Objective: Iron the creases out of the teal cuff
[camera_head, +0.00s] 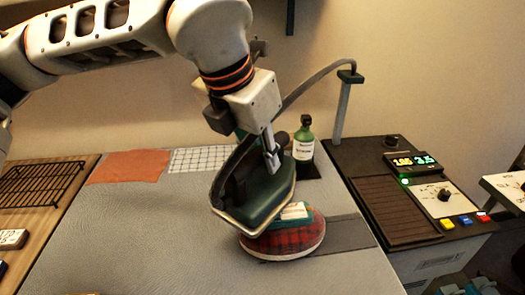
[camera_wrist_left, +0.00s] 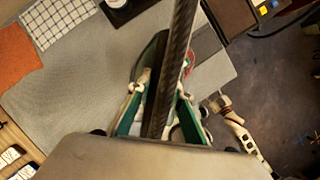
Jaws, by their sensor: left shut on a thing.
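My left gripper (camera_head: 270,158) is shut on the handle of the dark green iron (camera_head: 268,200). In the left wrist view, the gripper's green fingers (camera_wrist_left: 158,112) close around the dark handle (camera_wrist_left: 172,75). The iron is tilted, over the left part of the red tartan pad (camera_head: 285,242). The teal cuff (camera_head: 291,221) lies on the pad, with a pale patch on top, partly hidden behind the iron. I cannot tell whether the iron touches the cuff. Creases are too small to make out. My right gripper does not show clearly.
A green bottle (camera_head: 304,140) stands behind the iron on a dark mat. The control station (camera_head: 410,195) with a lit display is to the right; a hose arches from its post to the iron. An orange cloth (camera_head: 128,167), checked cloth (camera_head: 205,159) and black rack (camera_head: 38,184) lie left.

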